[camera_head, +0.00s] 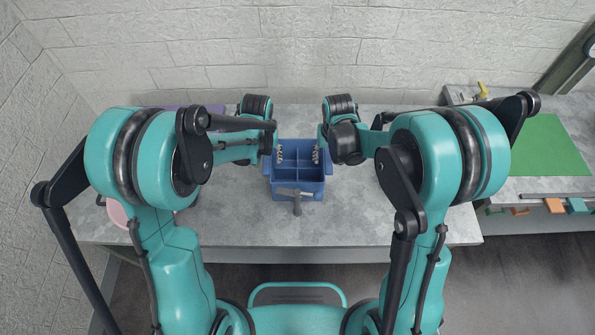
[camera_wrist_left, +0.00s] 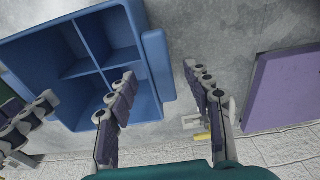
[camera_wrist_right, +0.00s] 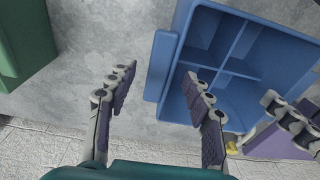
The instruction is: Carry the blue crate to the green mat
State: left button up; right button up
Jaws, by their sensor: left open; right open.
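The blue crate (camera_head: 298,190) stands on the middle of the grey table, with divided compartments that look empty. It also shows in the left wrist view (camera_wrist_left: 73,73) and right wrist view (camera_wrist_right: 238,62). My left gripper (camera_head: 279,154) is open at the crate's left side; in its wrist view one finger is over the crate's inside, the other outside the side handle (camera_wrist_left: 158,65). My right gripper (camera_head: 317,154) is open and straddles the opposite handle (camera_wrist_right: 160,66) the same way. Contact cannot be told. The green mat (camera_head: 548,146) lies flat on the right-hand table.
A pink round thing (camera_head: 117,212) is partly behind my left arm. A grey T-shaped piece (camera_head: 295,195) is at the crate's front.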

pick_arm(q)
jog(key=shift+w+f, duration=0.15)
jog(key=shift+f, duration=1.2)
pick_arm(e)
jog(key=shift+w+f, duration=0.15)
jog(key=shift+f, duration=1.2)
pick_arm(q)
jog(key=shift+c, duration=0.3)
pick_arm(e)
jog(key=shift+c, duration=0.3)
pick_arm(q)
grip_shut()
pick_arm(e)
grip_shut()
